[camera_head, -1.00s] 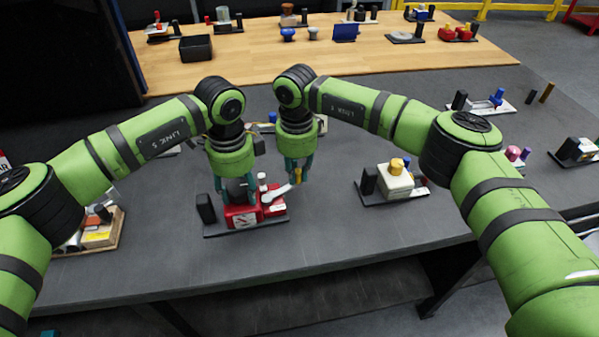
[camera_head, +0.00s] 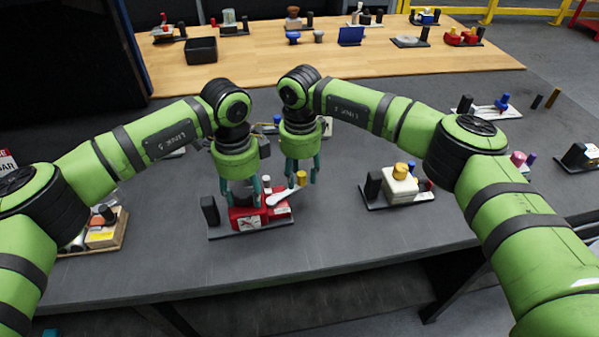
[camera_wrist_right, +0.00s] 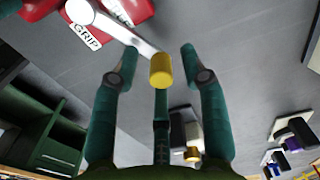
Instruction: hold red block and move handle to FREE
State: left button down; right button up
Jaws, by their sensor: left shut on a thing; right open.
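The red block (camera_head: 246,219) stands on a dark base plate (camera_head: 226,233) on the grey table. My left gripper (camera_head: 241,201) points down and is shut on the red block. A white handle (camera_head: 281,196) reaches right from the red device to an upright yellow knob (camera_head: 301,177). My right gripper (camera_head: 303,181) is open, with its fingers on either side of the knob. In the right wrist view, the yellow knob (camera_wrist_right: 161,70) shows between the spread fingertips (camera_wrist_right: 161,60); I cannot tell if they touch it. The handle (camera_wrist_right: 118,32) and a "GRIP" label also show. "FREE" is not readable.
A black post (camera_head: 210,211) stands at the plate's left end. A cream block with a yellow cap (camera_head: 399,187) is to the right. A wooden tray (camera_head: 104,237) lies at the left. The table between the red device and the cream block is clear.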

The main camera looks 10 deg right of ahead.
notch_tip(320, 180, up, 12)
jog(key=shift+f, duration=0.15)
jog(key=shift+c, duration=0.4)
